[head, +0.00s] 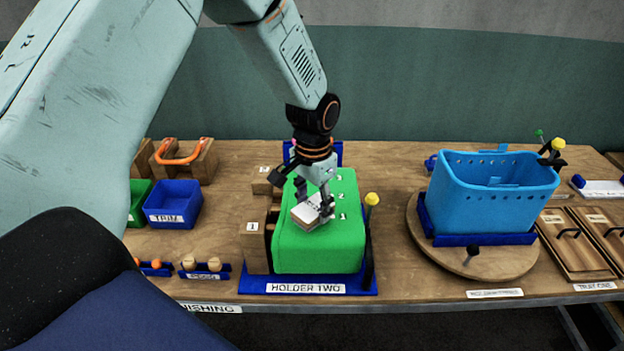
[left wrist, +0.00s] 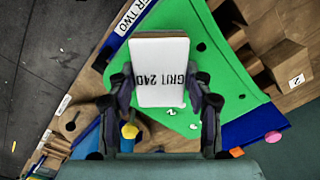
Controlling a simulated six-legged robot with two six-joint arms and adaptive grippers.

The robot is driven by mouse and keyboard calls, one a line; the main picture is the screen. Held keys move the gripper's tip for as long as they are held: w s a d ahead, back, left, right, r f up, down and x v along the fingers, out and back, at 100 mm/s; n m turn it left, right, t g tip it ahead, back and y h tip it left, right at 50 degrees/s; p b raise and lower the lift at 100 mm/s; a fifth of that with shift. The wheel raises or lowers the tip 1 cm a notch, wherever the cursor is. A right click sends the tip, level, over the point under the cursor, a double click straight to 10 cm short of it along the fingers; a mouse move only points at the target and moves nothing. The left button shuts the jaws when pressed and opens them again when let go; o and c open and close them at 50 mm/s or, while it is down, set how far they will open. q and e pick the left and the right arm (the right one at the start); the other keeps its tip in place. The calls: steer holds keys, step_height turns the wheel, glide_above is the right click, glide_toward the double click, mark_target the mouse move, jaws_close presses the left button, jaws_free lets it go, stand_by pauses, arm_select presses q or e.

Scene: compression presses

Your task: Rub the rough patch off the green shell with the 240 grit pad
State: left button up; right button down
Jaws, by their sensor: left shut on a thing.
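The green shell (head: 338,245) sits in the blue holder (head: 258,284) labelled HOLDER TWO, with small numbers on its top. My left gripper (head: 314,203) comes down from above, shut on the 240 grit pad (head: 306,213). The pad is a white-topped block and lies tilted over the left half of the shell's top; whether it touches cannot be told for sure. In the left wrist view the pad (left wrist: 160,58), marked GRIT 240, is between the fingers (left wrist: 163,92), above the green shell (left wrist: 215,65). I see no rough patch; the pad and gripper hide part of the top. My right gripper is out of view.
A yellow-topped clamp (head: 371,199) stands at the holder's right edge, and wooden blocks (head: 256,240) flank its left. A blue TRIM bin (head: 173,205) is at left. A blue perforated basket (head: 482,205) stands on a round turntable (head: 515,262) at right.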

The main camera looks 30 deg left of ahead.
arm_select(q)
steer(key=shift+w+a+r+p, duration=0.1)
steer(key=shift+w+r+p, duration=0.15)
steer(key=shift+r, duration=0.25)
steer(key=shift+w+a+r+p, duration=0.1)
steer(key=shift+w+r+p, duration=0.05)
steer(key=shift+r+p, duration=0.25)
steer(key=shift+s+d+r, duration=0.1)
steer(key=shift+s+r, duration=0.1)
steer(key=shift+r, duration=0.75)
steer(key=shift+s+r, duration=0.2)
steer(key=shift+r, duration=0.75)
steer(key=shift+w+f, duration=0.15)
steer(key=shift+w, duration=0.15)
steer(key=shift+s+r, duration=0.2)
steer(key=shift+s, duration=0.1)
